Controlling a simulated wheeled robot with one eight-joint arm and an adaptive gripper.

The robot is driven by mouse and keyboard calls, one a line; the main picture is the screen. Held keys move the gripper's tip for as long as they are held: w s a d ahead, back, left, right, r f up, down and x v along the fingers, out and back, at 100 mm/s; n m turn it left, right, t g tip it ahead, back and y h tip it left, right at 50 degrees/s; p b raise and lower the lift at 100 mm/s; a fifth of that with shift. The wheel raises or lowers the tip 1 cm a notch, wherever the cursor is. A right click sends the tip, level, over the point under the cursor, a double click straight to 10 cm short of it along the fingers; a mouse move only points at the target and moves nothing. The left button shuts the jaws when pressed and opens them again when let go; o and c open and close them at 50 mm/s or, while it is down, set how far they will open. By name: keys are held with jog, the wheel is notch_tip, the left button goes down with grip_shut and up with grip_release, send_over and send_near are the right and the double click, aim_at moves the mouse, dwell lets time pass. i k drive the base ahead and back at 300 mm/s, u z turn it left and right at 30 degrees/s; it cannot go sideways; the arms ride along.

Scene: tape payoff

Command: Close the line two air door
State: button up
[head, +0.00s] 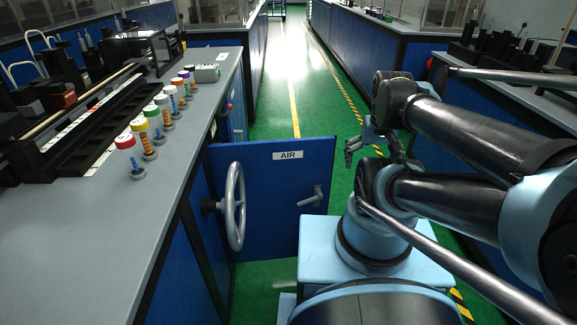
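The blue air door (262,228) with a white AIR label (288,155) stands swung out from the side of the left bench into the aisle, roughly square to the bench front. A grey lever handle (312,197) sits near its right, free edge.
A grey handwheel (235,206) sticks out from the left bench side, in front of the door's left part. The left bench (90,250) carries several colored-capped posts. The right bench (500,95) lies behind my arm. The green aisle floor beyond the door is clear.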

aim_at(280, 174)
jog(key=z, duration=0.1)
jog(key=k, duration=0.9)
jog(key=u, duration=0.3)
